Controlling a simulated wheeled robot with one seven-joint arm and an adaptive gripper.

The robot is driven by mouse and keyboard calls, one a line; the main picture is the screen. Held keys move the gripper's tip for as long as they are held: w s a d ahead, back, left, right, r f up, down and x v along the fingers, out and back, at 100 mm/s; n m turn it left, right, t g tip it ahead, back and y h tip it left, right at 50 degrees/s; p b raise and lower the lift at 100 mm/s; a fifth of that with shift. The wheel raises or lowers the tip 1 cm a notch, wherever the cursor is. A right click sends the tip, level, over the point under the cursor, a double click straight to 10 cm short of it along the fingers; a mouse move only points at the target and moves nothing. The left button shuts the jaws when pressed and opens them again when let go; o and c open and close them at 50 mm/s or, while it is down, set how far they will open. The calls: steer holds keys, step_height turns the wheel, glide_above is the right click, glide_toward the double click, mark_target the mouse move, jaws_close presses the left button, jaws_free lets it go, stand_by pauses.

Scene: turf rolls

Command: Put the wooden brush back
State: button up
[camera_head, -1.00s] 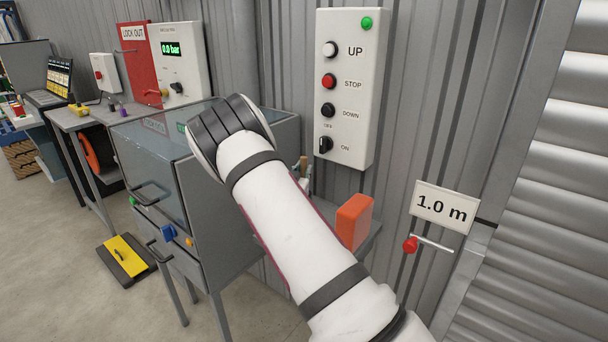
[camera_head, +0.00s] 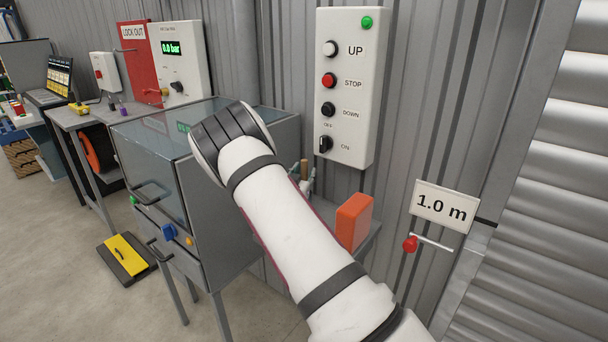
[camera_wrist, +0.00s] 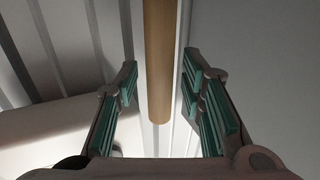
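A round wooden handle (camera_wrist: 160,60), seemingly the brush's, runs down from the top of the wrist view between the two teal-padded fingers of my gripper (camera_wrist: 160,88). A narrow gap shows on each side, so the fingers are open and not shut on it. In the head view a small piece of the brown handle (camera_head: 304,169) shows behind my arm. My gripper (camera_head: 305,182) is beside it there, mostly hidden by my white forearm. The brush's head is not visible.
An orange block (camera_head: 353,222) stands on a grey shelf (camera_head: 367,248) to the right of my gripper. A glass-topped grey cabinet (camera_head: 225,240) is to the left. A white control box (camera_head: 350,90) hangs on the corrugated wall above. A red-knobbed lever (camera_head: 411,244) sticks out at right.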

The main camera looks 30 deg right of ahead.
steer(key=v, duration=1.1)
steer(key=shift+s+a+r, duration=0.1)
steer(key=shift+s+a, duration=0.15)
steer(key=shift+s, duration=0.1)
steer(key=s+a+r+n+g+y, duration=0.2)
steer(key=s+a+r+y, duration=0.45)
steer(key=a, duration=0.25)
steer(key=s+a+r+n+g+y, duration=0.1)
steer(key=s+a+r+n+y, duration=0.1)
steer(key=s+a+r+y, duration=0.45)
steer(key=s+a+r+n+g, duration=0.1)
steer(key=s+r+n+g, duration=0.1)
steer(key=s, duration=1.2)
steer(key=s+a+r+n+g, duration=0.2)
steer(key=s+n+g, duration=0.1)
steer(key=s, duration=1.1)
steer(key=shift+n+g, duration=0.3)
